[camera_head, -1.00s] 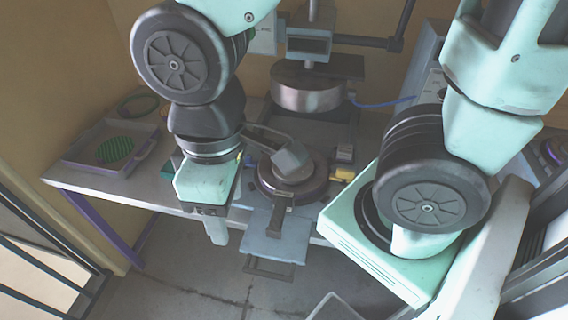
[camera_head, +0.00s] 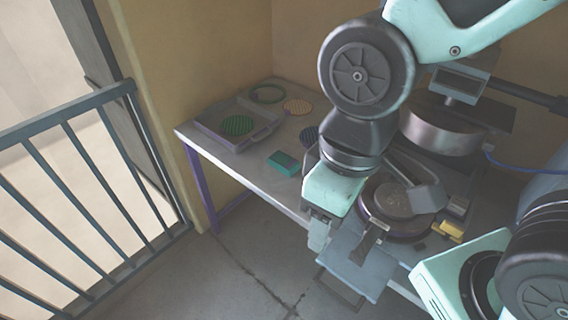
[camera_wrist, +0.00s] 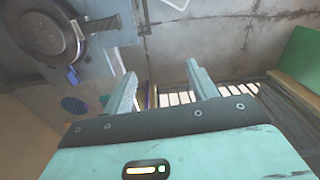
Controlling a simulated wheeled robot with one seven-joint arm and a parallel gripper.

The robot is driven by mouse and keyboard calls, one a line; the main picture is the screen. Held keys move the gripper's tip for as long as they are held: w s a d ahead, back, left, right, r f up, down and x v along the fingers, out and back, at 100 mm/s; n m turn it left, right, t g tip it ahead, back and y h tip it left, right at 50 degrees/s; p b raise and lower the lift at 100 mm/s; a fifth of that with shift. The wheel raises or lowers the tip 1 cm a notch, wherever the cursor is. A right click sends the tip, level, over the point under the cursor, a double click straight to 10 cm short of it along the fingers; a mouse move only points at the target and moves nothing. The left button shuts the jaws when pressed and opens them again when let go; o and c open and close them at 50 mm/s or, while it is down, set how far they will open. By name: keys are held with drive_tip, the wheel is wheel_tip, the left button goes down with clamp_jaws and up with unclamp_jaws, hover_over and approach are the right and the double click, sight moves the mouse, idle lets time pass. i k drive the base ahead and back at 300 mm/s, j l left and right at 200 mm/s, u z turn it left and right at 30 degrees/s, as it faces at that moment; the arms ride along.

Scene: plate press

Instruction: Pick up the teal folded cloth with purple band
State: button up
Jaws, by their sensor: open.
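The teal folded cloth (camera_head: 283,163) lies on the table near its front edge in the head view, left of my gripper. I cannot make out its purple band. In the wrist view a small teal patch (camera_wrist: 104,101) left of the fingers may be the same cloth. My gripper (camera_head: 319,236) hangs in front of the table edge, right of the cloth and apart from it. In the wrist view its two fingers (camera_wrist: 162,82) are spread with nothing between them.
A tray with a green disc (camera_head: 237,125) stands at the back left of the table (camera_head: 235,166). A dark blue disc (camera_head: 309,134) lies behind the cloth. The press, with its round lower plate (camera_head: 395,208), stands on the right. A railing (camera_head: 95,185) runs along the left.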

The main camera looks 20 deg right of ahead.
sight(279, 161)
drive_tip(key=j, duration=0.4)
drive_tip(key=i+j, duration=0.1)
drive_tip(key=j, duration=0.35)
drive_tip(key=i+j+z, duration=0.1)
drive_tip(key=j, duration=0.3)
drive_tip(key=i+j, duration=0.15)
drive_tip(key=j, duration=0.3)
drive_tip(key=i+j+z, duration=0.1)
drive_tip(key=i, duration=0.3)
drive_tip(key=i+j, duration=0.2)
drive_tip(key=i, duration=0.25)
drive_tip(key=z, duration=0.05)
